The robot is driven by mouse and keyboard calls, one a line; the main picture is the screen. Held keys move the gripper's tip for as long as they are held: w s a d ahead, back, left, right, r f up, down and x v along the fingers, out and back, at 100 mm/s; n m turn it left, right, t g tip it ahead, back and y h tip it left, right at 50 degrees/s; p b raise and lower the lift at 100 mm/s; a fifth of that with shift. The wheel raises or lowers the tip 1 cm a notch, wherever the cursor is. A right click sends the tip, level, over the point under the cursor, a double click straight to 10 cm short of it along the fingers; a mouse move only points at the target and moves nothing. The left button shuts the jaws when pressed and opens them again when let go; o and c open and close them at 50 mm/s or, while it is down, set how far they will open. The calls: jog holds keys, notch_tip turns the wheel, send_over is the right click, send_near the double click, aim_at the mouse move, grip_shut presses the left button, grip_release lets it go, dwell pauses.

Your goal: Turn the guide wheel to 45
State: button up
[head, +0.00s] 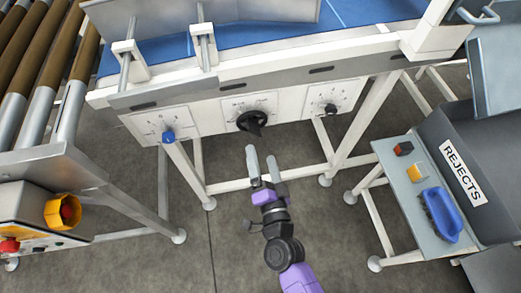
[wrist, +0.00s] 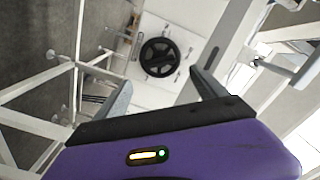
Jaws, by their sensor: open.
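A black handwheel (head: 252,122), which looks like the guide wheel, sits on the middle white dial plate of the conveyor's front. In the wrist view the wheel (wrist: 160,57) shows face-on, with spokes and a rim, beyond the fingertips. The scale marks around it are too small to read, so its setting cannot be told. My gripper (head: 261,153) is open and empty, just below and in front of the wheel, apparently apart from it. In the wrist view its fingers (wrist: 161,80) stand wide apart, one to each side below the wheel.
A blue knob (head: 168,137) is on the left plate and a small black knob (head: 331,109) on the right plate. White frame legs (head: 367,122) stand below. A side table (head: 396,155) with a blue brush-like item (head: 441,214) stands right, by the REJECTS bin (head: 463,172).

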aim_at(254, 134)
jog(key=shift+s, duration=0.1)
jog(key=c, duration=0.3)
jog(key=shift+s+a+r+n+y+p, duration=0.1)
jog(key=shift+a+r+n+y+p, duration=0.1)
jog(key=shift+a+r+p, duration=0.3)
jog(key=shift+s+a+r+n+y+p, duration=0.1)
jog(key=shift+a+r+n+y+p, duration=0.15)
jog(key=shift+a, duration=0.3)
jog(key=c, duration=0.8)
jog(key=shift+w+a+f+n, duration=0.1)
jog(key=shift+n, duration=0.75)
jog(key=shift+w+a+f+n+h, duration=0.1)
jog(key=shift+w+f+n+h, duration=0.1)
jog(key=shift+w+n, duration=1.8)
jog(key=shift+w+a+f+n+h, duration=0.15)
jog(key=shift+w+n, duration=0.7)
jog(key=shift+n, duration=2.3)
jog(key=shift+w+a+f+n+h, duration=0.1)
jog(key=shift+w+f+n, duration=0.15)
jog(key=shift+w+n, duration=1.75)
jog(key=shift+s+n, duration=0.55)
jog(key=shift+c, duration=0.4)
grip_shut()
